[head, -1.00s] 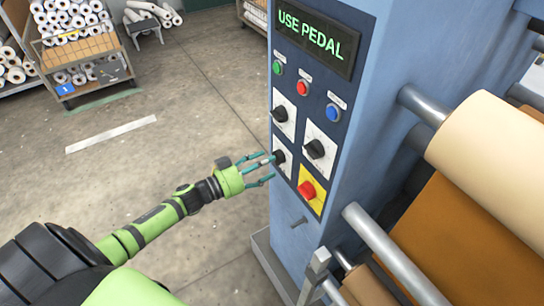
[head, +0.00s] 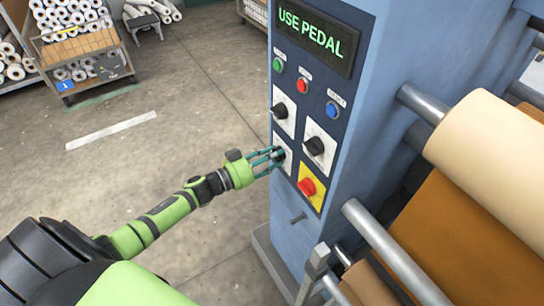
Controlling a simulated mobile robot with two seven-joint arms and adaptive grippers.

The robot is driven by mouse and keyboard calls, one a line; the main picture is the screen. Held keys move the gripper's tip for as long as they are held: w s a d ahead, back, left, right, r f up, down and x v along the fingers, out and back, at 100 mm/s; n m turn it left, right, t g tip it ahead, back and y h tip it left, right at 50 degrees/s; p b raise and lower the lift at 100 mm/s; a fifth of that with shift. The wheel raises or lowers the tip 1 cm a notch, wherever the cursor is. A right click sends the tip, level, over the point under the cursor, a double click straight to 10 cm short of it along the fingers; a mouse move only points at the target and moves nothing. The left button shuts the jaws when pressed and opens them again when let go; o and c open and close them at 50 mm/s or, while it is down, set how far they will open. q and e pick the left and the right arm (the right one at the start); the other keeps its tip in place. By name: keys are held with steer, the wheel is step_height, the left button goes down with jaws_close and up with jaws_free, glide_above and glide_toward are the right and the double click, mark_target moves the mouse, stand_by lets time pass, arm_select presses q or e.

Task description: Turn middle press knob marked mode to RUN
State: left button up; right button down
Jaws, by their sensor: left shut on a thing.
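The press's control panel (head: 298,172) is on the blue column. It carries three black knobs on white plates: an upper left knob (head: 281,111), a right knob (head: 315,146) and a lower left knob. The labels are too small to read, so I cannot tell which is marked mode. My left gripper (head: 278,157) reaches in from the left and is shut on the lower left knob. Its teal fingers hide that knob, and part of its white plate (head: 288,163) shows beside them. The knob's pointer position is hidden. My right gripper is not in view.
A display (head: 315,37) reads USE PEDAL. Below it are green (head: 277,66), red (head: 302,87) and blue (head: 333,110) buttons. A red knob (head: 307,187) on yellow sits just below right of the gripper. Rollers (head: 490,150) stand at right.

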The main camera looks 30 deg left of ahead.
arm_select(q)
steer(key=shift+f+m, duration=0.15)
steer(key=shift+m, duration=0.15)
steer(key=shift+a+m+b, duration=0.15)
steer(key=shift+m+b, duration=2.95)
steer(key=shift+m, duration=5.5)
steer(key=shift+r, duration=0.25)
steer(key=o, duration=1.2)
steer(key=shift+w, duration=0.1)
steer(key=shift+c, duration=0.2)
